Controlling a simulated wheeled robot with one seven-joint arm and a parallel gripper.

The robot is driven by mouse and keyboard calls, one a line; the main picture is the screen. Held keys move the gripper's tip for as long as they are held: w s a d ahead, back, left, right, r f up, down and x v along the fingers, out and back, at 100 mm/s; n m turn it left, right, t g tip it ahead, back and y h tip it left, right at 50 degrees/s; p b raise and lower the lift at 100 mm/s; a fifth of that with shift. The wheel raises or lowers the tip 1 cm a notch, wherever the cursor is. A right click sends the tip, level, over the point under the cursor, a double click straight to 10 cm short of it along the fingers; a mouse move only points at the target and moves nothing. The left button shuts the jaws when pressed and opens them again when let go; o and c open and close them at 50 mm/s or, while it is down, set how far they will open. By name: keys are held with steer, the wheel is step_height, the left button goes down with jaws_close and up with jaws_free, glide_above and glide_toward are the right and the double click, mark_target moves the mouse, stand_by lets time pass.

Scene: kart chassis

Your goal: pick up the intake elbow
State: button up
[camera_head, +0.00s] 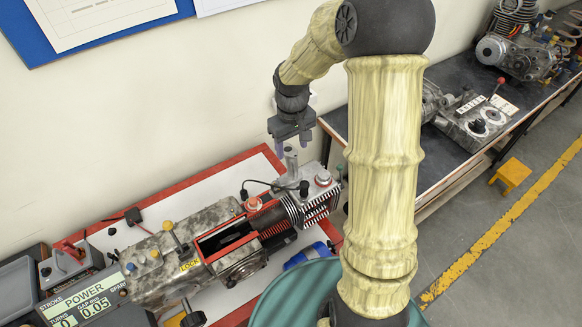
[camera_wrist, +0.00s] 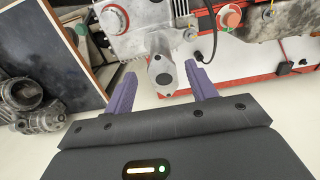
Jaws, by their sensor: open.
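The intake elbow appears to be the grey metal pipe (camera_head: 291,163) standing up from the engine's cylinder head at the right end of the bench assembly. In the wrist view its flanged end (camera_wrist: 162,70), with a dark bolt hole, points toward the camera. My gripper (camera_head: 292,147) is open above the elbow. In the wrist view its two purple fingers (camera_wrist: 161,74) stand on either side of the pipe, with visible gaps. The pipe's lower joint with the engine is partly hidden.
The engine (camera_head: 190,255) lies on a white, red-edged board (camera_head: 125,236), with a red knob (camera_wrist: 114,18) close to the elbow. A black cable (camera_wrist: 207,45) runs nearby. A dark bench (camera_head: 445,150) with metal parts stands at right. Air above the engine is clear.

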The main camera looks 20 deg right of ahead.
mark_target(291, 153)
step_height(291, 153, down, 5)
steer(key=shift+s+p, duration=0.1)
steer(key=shift+p, duration=0.9)
steer(key=shift+a, duration=0.1)
jaws_close()
